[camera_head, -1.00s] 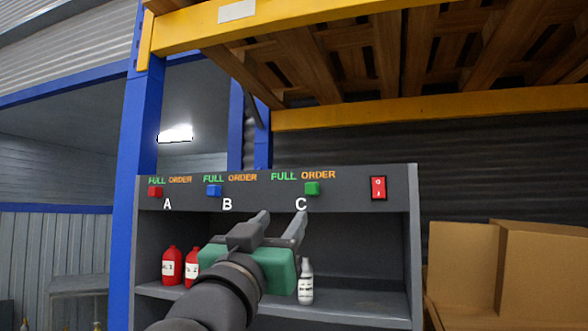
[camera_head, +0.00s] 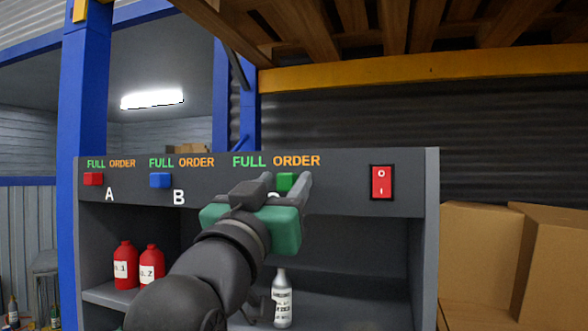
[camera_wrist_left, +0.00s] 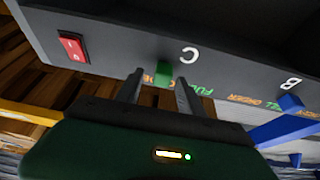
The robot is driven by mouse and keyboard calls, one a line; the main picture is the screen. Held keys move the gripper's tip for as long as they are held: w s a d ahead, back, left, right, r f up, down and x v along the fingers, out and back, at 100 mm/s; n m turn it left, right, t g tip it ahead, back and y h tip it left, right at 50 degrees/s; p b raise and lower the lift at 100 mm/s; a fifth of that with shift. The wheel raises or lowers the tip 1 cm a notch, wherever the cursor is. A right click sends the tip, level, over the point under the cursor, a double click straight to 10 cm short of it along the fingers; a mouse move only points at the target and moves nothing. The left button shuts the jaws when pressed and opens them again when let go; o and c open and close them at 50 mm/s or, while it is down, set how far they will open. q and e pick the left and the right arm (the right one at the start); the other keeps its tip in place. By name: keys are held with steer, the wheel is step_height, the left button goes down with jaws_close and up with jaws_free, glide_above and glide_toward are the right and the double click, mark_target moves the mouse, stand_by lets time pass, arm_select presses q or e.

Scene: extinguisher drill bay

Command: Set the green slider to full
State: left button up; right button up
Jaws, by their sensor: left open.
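The green slider (camera_head: 287,182) is a small green block on the dark front panel of a shelf unit. It sits under the left part of the orange ORDER label (camera_head: 297,161), to the right of the green FULL label (camera_head: 249,161). My left gripper (camera_head: 286,178) is open, with its fingers on either side of the slider. In the left wrist view the green slider (camera_wrist_left: 163,72) shows between the two fingertips, with gaps beside it, next to the letter C (camera_wrist_left: 189,54). Contact cannot be told. My right gripper is not in view.
A red slider (camera_head: 93,179) and a blue slider (camera_head: 160,181) sit to the left on the same panel. A red rocker switch (camera_head: 381,182) is to the right. Red bottles (camera_head: 124,266) and a white bottle (camera_head: 282,300) stand on the shelf below. Cardboard boxes (camera_head: 478,260) are at right.

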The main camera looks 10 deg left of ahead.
arm_select(q)
steer(key=shift+w+a+f, duration=0.1)
steer(key=shift+w+a, duration=0.05)
steer(key=shift+w, duration=0.6)
steer(key=shift+s+a, duration=0.2)
steer(key=shift+s, duration=0.5)
steer(key=shift+c, duration=1)
steer(key=shift+s+d, duration=0.1)
steer(key=shift+d, duration=0.2)
jaws_close()
steer(key=shift+a, duration=0.1)
